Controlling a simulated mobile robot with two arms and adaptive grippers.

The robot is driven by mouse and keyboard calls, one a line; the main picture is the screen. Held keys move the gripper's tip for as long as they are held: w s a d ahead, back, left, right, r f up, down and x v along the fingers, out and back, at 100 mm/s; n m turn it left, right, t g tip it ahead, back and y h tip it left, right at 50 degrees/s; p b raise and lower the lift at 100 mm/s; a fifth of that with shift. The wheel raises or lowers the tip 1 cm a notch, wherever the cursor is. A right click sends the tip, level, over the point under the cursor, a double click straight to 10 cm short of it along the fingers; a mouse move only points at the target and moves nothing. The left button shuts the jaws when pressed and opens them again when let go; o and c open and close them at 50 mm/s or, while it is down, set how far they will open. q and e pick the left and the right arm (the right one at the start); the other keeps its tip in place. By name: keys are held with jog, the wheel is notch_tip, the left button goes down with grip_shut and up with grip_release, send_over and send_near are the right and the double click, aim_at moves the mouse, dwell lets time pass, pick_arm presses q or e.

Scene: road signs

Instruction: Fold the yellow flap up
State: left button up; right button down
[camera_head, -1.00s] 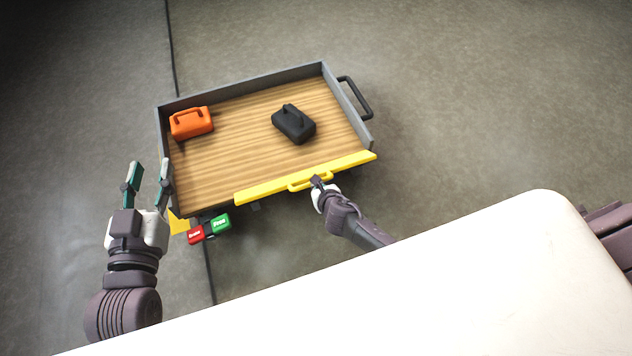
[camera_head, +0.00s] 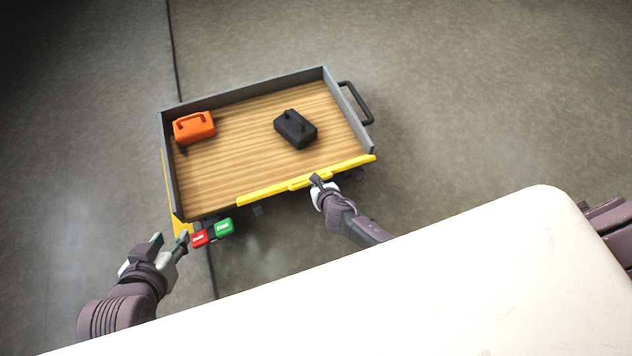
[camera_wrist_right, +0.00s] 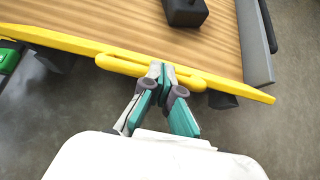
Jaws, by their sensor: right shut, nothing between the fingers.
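The yellow flap (camera_head: 348,165) runs along the near edge of the cart's wooden bed (camera_head: 235,160). It shows as a narrow strip, with its yellow handle bar on the near face. In the right wrist view the flap (camera_wrist_right: 60,42) crosses the picture and the handle (camera_wrist_right: 118,65) sits just below it. My right gripper (camera_head: 316,180) is at the middle of the handle with its fingertips together; in the wrist view the tips (camera_wrist_right: 161,70) overlap the handle. Contact is hard to tell. My left gripper (camera_head: 170,240) is open and empty, left of the red block.
A red block (camera_head: 200,239) and a green block (camera_head: 224,227) hang at the cart's near left corner, close to my left gripper. An orange can (camera_head: 194,128) and a black can (camera_head: 296,130) stand on the bed. A dark handle (camera_head: 358,103) sticks out at right.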

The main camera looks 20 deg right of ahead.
jog(key=shift+w+r+p, duration=0.3)
jog(key=shift+w+r, duration=0.05)
jog(key=shift+w, duration=0.2)
jog(key=shift+w+r+p, duration=0.25)
jog(key=shift+w+r, duration=0.1)
jog(key=shift+w, duration=0.2)
jog(key=w, duration=0.2)
jog(key=w+r, duration=0.1)
jog(key=shift+w+a, duration=0.1)
jog(key=shift+w, duration=0.45)
pick_arm(q)
jog(key=s+a+f+g+y, duration=0.1)
jog(key=s+a+f+g, duration=0.1)
jog(key=s, duration=0.4)
jog(key=shift+f+g, duration=0.6)
jog(key=shift+g, duration=0.4)
jog(key=shift+a, duration=0.1)
